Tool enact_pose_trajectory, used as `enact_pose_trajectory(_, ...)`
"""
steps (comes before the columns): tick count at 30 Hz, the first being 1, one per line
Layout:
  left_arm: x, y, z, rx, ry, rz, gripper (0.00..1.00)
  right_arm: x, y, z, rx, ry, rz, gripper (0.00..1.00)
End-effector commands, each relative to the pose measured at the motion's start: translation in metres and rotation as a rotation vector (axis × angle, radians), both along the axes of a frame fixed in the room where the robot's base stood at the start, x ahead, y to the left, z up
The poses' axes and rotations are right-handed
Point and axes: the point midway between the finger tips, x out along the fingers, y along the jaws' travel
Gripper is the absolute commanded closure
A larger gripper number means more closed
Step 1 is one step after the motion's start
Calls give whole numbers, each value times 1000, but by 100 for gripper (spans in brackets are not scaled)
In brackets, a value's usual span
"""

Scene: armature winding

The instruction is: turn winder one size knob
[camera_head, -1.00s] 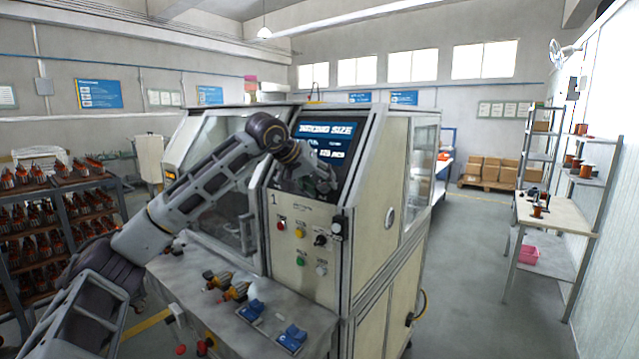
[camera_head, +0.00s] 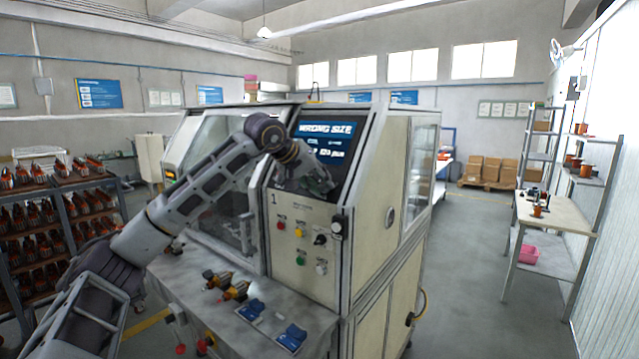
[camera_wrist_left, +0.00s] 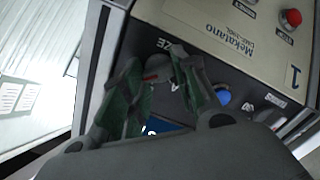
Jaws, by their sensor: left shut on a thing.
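The size knob (camera_wrist_left: 157,70), grey with a reddish part, sits on the dark panel of winder one (camera_head: 375,185). It shows between my left gripper's fingers in the left wrist view, beside a partly hidden label. My left gripper (camera_wrist_left: 158,85) is shut on this knob; its dark green fingers are on either side of it. In the head view my left gripper (camera_head: 318,182) is at the lower edge of the screen (camera_head: 328,140), and the knob is hidden behind it. The screen reads "WINDING SIZE" with a smaller line partly covered. My right gripper is not in view.
A blue button (camera_wrist_left: 222,97) is close beside the fingers. Below the screen are a red button (camera_head: 281,225) and several other controls. The front ledge (camera_head: 215,325) holds small tools and blue parts. A rack of wound armatures (camera_head: 60,215) stands at the left.

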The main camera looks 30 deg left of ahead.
Motion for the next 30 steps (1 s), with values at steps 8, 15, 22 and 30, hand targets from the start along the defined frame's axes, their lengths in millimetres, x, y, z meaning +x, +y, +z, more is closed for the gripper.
enact_pose_trajectory(8, -1, 1, -2, -168, 14, 120, 94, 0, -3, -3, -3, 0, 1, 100)
enact_pose_trajectory(15, -1, 2, -3, -324, 25, 229, 94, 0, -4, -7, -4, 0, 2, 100)
enact_pose_trajectory(22, -2, 2, -4, -469, 37, 332, 94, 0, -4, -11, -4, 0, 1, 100)
enact_pose_trajectory(30, -2, 3, -4, -610, 47, 432, 94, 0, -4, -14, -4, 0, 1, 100)
